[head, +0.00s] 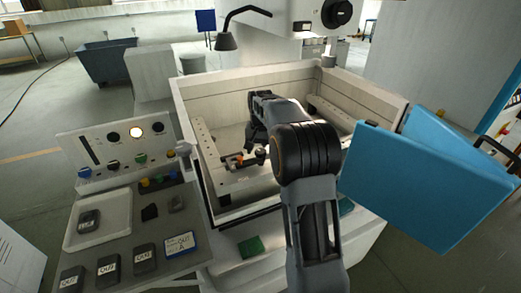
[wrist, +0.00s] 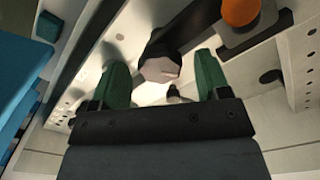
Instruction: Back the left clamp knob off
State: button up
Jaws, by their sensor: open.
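My gripper (wrist: 162,76) is open, its two green fingers spread apart in the wrist view. Between and beyond the fingers is the pale, faceted end of a dark bar-like part (wrist: 160,68); I cannot tell whether they touch it. An orange round knob (wrist: 240,12) on a dark clamp block is at the top right of the wrist view, outside the fingers. In the head view a small orange part (head: 236,158) shows inside the machine tank, left of my arm, with a dark cylindrical part (head: 261,152) beside it. My fingertips are largely hidden there.
The pale tank (head: 240,85) has raised walls around my arm. An open blue door (head: 425,180) stands close on the right. A control panel (head: 110,145) and a tray (head: 98,222) are at the left. A lamp (head: 226,40) hangs behind the tank.

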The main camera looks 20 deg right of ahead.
jog(key=shift+f, duration=0.2)
jog(key=shift+c, duration=0.4)
jog(key=c, duration=0.9)
jog(key=shift+o, duration=0.2)
jog(key=n+p, duration=0.1)
jog(key=n, duration=0.5)
jog(key=shift+p, duration=0.35)
jog(key=n, duration=0.4)
jog(key=shift+n+p, duration=0.35)
jog(key=shift+n, duration=0.35)
